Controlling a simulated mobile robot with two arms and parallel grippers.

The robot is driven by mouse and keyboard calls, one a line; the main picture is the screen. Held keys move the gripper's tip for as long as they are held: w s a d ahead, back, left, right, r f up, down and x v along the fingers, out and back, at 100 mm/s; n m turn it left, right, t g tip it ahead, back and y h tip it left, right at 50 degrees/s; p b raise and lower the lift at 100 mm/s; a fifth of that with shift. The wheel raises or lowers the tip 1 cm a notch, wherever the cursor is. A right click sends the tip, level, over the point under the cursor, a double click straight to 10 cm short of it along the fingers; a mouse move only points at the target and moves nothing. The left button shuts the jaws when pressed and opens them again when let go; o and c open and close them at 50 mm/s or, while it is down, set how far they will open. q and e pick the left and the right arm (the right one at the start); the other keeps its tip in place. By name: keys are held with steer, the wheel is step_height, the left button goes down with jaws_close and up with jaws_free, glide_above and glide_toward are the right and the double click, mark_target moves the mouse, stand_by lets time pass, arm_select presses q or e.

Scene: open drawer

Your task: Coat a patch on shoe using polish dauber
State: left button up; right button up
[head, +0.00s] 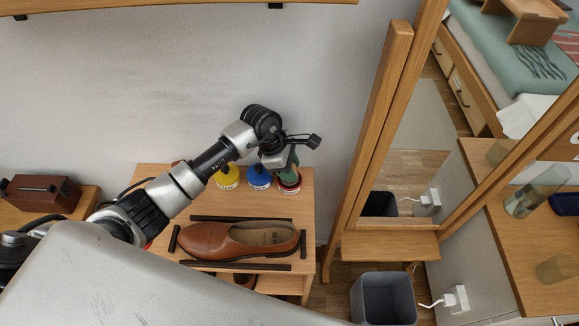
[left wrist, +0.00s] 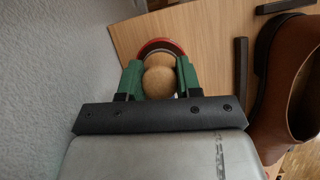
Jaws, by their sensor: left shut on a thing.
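A brown leather shoe (head: 215,243) lies on its sole on the wooden stand (head: 309,215), between black bars. Its edge also shows in the left wrist view (left wrist: 285,90). A red tin (head: 289,187) stands behind it at the right; its red rim shows in the left wrist view (left wrist: 160,44). My left gripper (head: 289,166) is over the red tin, pointing down. In the left wrist view its green fingers (left wrist: 159,80) are shut on the round wooden handle of the dauber (left wrist: 159,83). The dauber's lower end is hidden. My right gripper is not in view.
A yellow tin (head: 227,180) and a blue tin (head: 260,180) stand left of the red tin, close to the wall. A wooden-framed mirror (head: 372,120) stands to the right, with a grey bin (head: 383,298) on the floor. A dark red box (head: 41,194) sits at far left.

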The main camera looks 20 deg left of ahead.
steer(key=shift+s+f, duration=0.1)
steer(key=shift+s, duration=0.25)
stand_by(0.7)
arm_select(q)
steer(key=shift+s+f, duration=0.1)
steer(key=shift+f, duration=0.05)
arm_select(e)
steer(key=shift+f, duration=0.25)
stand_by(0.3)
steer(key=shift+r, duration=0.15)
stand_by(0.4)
arm_select(q)
step_height(320, 180, up, 2)
steer(key=shift+r+p, duration=0.1)
steer(key=shift+p, duration=0.5)
steer(key=shift+r+p, duration=1.45)
steer(key=shift+r, duration=1)
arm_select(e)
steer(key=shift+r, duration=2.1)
